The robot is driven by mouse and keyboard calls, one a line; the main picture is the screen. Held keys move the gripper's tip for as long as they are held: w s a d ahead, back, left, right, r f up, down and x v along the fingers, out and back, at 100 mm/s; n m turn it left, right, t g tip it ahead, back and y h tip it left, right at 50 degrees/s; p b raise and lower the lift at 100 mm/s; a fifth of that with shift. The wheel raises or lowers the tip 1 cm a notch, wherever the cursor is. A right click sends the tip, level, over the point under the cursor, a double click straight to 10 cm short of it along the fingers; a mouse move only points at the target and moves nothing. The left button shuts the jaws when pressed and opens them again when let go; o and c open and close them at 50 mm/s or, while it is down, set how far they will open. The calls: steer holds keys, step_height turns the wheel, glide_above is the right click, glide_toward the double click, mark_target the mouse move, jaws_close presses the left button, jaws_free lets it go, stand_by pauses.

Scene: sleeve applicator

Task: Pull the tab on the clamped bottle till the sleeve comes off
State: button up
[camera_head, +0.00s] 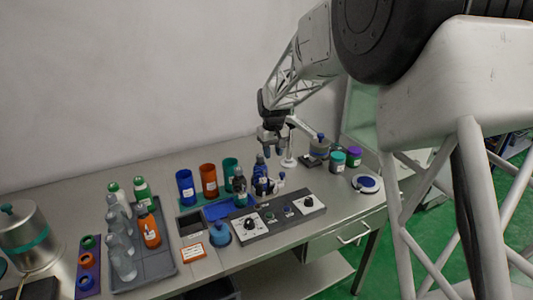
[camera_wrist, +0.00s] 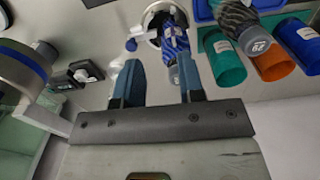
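The clamped bottle (camera_head: 262,172) stands behind the control panel, dark with a blue sleeve. In the wrist view its blue-striped sleeve (camera_wrist: 175,42) shows beyond my fingertips, with a round clamp (camera_wrist: 152,17) around its base. A small blue-and-white part (camera_wrist: 131,44) sticks out beside the clamp; I cannot tell whether it is the tab or a clamp knob. My gripper (camera_head: 273,150) is above and close to the bottle. In the wrist view my gripper (camera_wrist: 158,62) is open, its fingers apart with nothing visibly held. The right finger overlaps the bottle in that view, and contact cannot be told.
A second bottle (camera_head: 239,182) stands just left. Blue, orange and green cups (camera_head: 208,180) are behind it. The control panel (camera_head: 278,217) lies in front. A grey tray (camera_head: 150,262) with bottles is at the left. Lidded jars (camera_head: 337,161) stand right.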

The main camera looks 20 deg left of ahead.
mark_target(266, 170)
steer(key=a+f, duration=0.2)
steer(key=a, duration=0.1)
steer(key=shift+w, duration=0.4)
steer(key=shift+f, duration=0.1)
steer(key=shift+f, duration=3.75)
jaws_close()
